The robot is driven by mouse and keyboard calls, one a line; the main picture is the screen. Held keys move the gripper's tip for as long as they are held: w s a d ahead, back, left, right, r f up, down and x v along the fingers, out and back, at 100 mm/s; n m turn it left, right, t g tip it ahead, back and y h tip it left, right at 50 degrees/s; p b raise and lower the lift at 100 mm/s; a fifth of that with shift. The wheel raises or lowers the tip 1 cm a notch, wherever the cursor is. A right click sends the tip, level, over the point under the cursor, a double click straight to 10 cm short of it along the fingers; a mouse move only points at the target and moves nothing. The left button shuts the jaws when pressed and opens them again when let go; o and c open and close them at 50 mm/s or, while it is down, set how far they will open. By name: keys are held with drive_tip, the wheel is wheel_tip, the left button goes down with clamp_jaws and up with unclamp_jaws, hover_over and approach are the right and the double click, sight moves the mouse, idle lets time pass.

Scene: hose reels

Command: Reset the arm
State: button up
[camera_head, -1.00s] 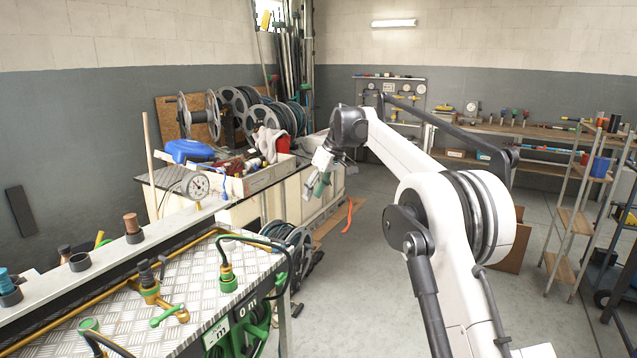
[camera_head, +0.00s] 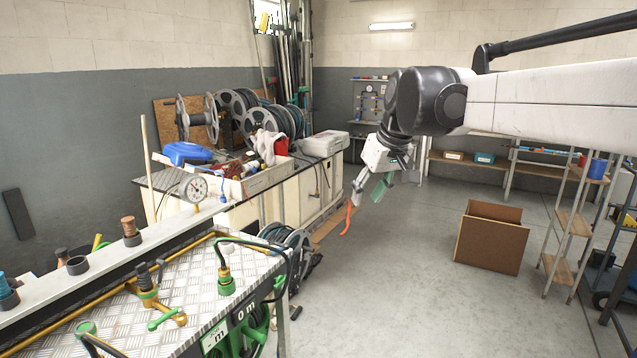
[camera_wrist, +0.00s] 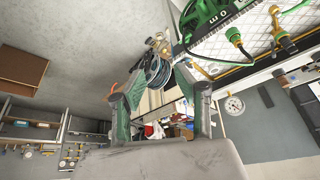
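My arm's white links reach across the upper right of the head view. My gripper (camera_head: 368,196) hangs from them over the floor, pointing down and to the left. In the wrist view, my gripper (camera_wrist: 160,85) has its two green-padded fingers spread apart. Nothing is held between them. Some of the bench and the hose reels show beyond the gap between the fingers.
A metal-topped bench (camera_head: 190,290) with brass and green hose fittings stands at the front left. A workbench (camera_head: 285,205) with reels (camera_head: 262,122) is behind it. A brown box (camera_head: 490,240) and a ladder shelf (camera_head: 572,220) stand to the right. The middle floor is clear.

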drive_tip(key=s+d+f+m+t, duration=0.1)
drive_tip(key=s+d+f, duration=0.2)
drive_tip(key=s, duration=0.7)
drive_tip(key=s+d+f+m+t+h, duration=0.1)
drive_tip(key=s+d+f+m, duration=0.1)
drive_tip(key=s+f, duration=0.5)
drive_tip(key=s+d+f+m+h, duration=0.1)
drive_tip(key=s+d+f, duration=0.3)
drive_tip(key=s, duration=0.9)
drive_tip(key=shift+s+f+m+t, duration=0.3)
drive_tip(key=shift+f+m+t, duration=0.15)
drive_tip(key=shift+f, duration=0.45)
